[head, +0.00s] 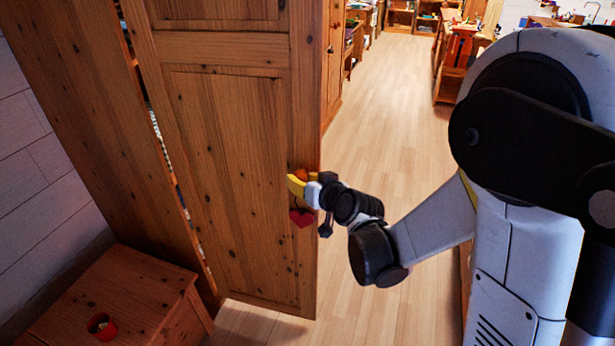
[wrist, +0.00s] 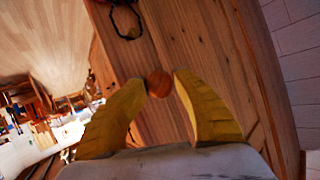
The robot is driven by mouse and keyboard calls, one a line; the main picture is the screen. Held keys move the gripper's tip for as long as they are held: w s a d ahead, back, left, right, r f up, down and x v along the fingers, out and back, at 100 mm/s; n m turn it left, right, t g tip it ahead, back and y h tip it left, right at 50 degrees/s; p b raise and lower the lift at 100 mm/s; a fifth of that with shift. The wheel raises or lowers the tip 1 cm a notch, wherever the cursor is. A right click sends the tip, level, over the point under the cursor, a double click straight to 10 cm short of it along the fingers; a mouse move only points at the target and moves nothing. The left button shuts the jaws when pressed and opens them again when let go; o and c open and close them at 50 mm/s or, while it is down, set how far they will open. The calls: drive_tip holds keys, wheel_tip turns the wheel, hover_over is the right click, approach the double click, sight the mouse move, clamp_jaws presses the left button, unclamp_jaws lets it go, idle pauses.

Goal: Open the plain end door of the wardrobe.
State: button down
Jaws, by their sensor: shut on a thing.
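The plain wooden wardrobe door (head: 225,170) fills the middle of the head view and stands ajar. A narrow gap with pale and blue things inside shows along its left edge. Its round orange-brown knob (wrist: 159,83) sits between the two yellow fingers of my gripper (wrist: 160,90) in the wrist view. In the head view my gripper (head: 298,182) is at the door's right side, shut on the knob, which the fingers partly hide. A red heart (head: 301,217) hangs just below the fingers.
A low wooden chest (head: 125,290) with a small red round thing (head: 101,326) on it stands at bottom left, close to the door. A pale wall (head: 35,150) is at left. The plank floor (head: 385,120) is clear right of the door. Shelves stand further back.

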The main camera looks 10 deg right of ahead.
drive_tip(key=shift+a, duration=0.5)
drive_tip(key=c, duration=1.2)
unclamp_jaws()
drive_tip(key=shift+o, duration=1.4)
drive_tip(key=shift+a, duration=0.35)
drive_tip(key=shift+d, duration=0.1)
drive_tip(key=shift+d, duration=0.1)
drive_tip(key=v, duration=1.2)
drive_tip(key=shift+d+f, duration=0.1)
drive_tip(key=shift+d, duration=0.05)
